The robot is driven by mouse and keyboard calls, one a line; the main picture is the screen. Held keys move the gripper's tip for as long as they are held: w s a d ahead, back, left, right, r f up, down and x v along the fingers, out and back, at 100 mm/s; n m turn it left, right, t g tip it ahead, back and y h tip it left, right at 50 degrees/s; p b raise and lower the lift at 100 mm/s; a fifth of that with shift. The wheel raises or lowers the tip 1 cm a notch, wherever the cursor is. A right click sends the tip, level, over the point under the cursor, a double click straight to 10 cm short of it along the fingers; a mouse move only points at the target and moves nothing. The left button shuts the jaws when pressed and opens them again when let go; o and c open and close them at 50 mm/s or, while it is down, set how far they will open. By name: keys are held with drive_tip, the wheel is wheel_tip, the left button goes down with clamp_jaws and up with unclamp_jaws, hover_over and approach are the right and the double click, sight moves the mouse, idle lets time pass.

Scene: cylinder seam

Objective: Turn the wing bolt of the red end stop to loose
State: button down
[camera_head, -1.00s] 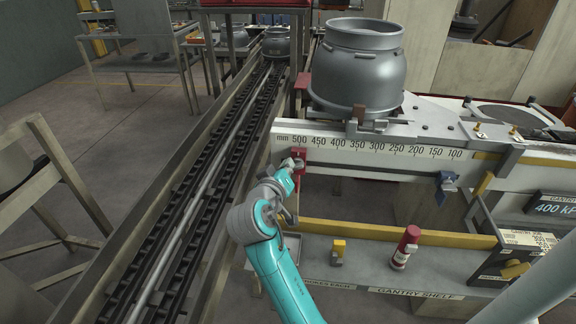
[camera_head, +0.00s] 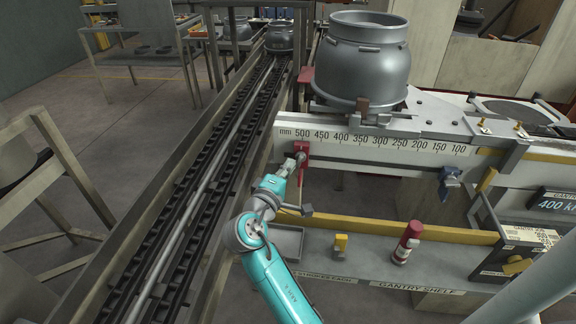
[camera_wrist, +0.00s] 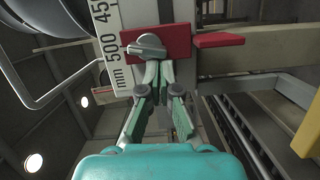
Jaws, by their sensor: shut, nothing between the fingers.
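The red end stop (camera_head: 303,150) sits on the white scale rail near its 500 mark, at the left end. It also shows in the wrist view (camera_wrist: 178,42), with its grey wing bolt (camera_wrist: 147,46) on its face. My gripper (camera_wrist: 155,66) is shut, with its fingertips together just beside the wing bolt. Nothing shows between the fingers. In the head view my gripper (camera_head: 290,166) is just in front of the red stop, and the wing bolt is mostly hidden there. I cannot tell whether the fingertips touch the bolt.
A blue stop (camera_head: 448,182) is on the rail further right. A large grey cylinder (camera_head: 360,62) stands above the rail.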

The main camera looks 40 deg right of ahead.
sight(300, 174)
drive_tip(key=n, duration=0.3)
drive_tip(key=f+n+h, duration=0.1)
drive_tip(key=shift+s+d+n+t, duration=0.2)
drive_tip(key=shift+s+n+t, duration=0.1)
drive_tip(key=shift+n+t, duration=0.1)
drive_tip(key=n+t, duration=0.1)
drive_tip(key=n, duration=0.2)
drive_tip(key=s+d+n+t, duration=0.1)
drive_tip(key=n, duration=0.3)
drive_tip(key=f+n+t, duration=0.1)
drive_tip(key=n, duration=0.3)
drive_tip(key=shift+s+d, duration=0.15)
drive_tip(key=shift+s, duration=0.2)
drive_tip(key=shift+s+d+r+n+t, duration=0.1)
drive_tip(key=shift+n+t, duration=0.2)
drive_tip(key=shift+n, duration=0.5)
drive_tip(key=shift+s+d, duration=0.1)
